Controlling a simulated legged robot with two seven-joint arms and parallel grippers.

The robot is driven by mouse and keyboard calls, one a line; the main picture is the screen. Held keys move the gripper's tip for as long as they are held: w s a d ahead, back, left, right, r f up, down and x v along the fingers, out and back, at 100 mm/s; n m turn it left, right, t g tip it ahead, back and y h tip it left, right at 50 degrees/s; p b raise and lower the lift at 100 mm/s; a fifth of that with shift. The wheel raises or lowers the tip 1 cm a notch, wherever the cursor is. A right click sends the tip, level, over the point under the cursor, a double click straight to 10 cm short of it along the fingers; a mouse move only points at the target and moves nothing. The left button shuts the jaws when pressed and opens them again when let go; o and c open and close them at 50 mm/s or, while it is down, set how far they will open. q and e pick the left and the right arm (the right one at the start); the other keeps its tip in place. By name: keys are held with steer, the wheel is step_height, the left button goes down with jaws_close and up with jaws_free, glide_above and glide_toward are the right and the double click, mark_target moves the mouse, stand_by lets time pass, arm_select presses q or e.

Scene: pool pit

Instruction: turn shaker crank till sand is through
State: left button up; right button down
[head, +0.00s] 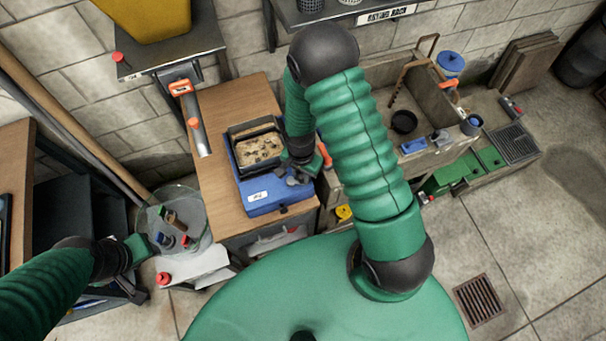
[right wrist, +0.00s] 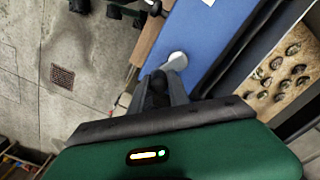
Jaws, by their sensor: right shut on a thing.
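The shaker is a blue box (head: 270,193) on a wooden-topped bench, with a dark-framed tray (head: 238,130) on it. Pale sand with dark lumps (head: 259,148) lies in the tray; it also shows in the right wrist view (right wrist: 284,75). My right gripper (head: 299,176) is at the box's right side. In the right wrist view its fingers (right wrist: 157,84) are shut on a dark crank handle (right wrist: 158,97), beside a round silver hub (right wrist: 177,60) on the blue side. The fingers hide most of the crank. My left gripper (head: 150,243) is by a clear round tub; its fingers are unclear.
The clear tub (head: 203,222) holds several small items. A stone sink (head: 440,125) with a black bowl (head: 404,121) is to the right. A floor drain (head: 478,301) lies in open floor at lower right.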

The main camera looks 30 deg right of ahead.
steer(key=shift+w+d+n, duration=0.1)
steer(key=shift+w+n, duration=0.25)
steer(key=shift+n, duration=0.65)
steer(key=shift+w+n, duration=0.35)
steer(key=shift+n, duration=0.65)
steer(key=shift+w+n, duration=0.25)
steer(key=shift+n, duration=0.7)
steer(key=shift+w+n, duration=0.25)
steer(key=shift+n, duration=0.7)
steer(key=shift+w+n, duration=0.15)
steer(key=shift+n, duration=0.35)
steer(key=shift+w+n, duration=0.2)
steer(key=shift+n, duration=0.7)
steer(key=shift+w+n, duration=0.2)
steer(key=shift+n, duration=0.7)
steer(key=shift+w+a+f+n, duration=0.1)
steer(key=shift+w+a+n, duration=0.15)
steer(key=shift+n, duration=0.75)
steer(key=shift+w+a+n, duration=0.1)
steer(key=shift+a+n, duration=0.1)
steer(key=shift+n, duration=0.8)
steer(key=c, duration=1.3)
jaws_free()
steer(key=shift+o, duration=0.2)
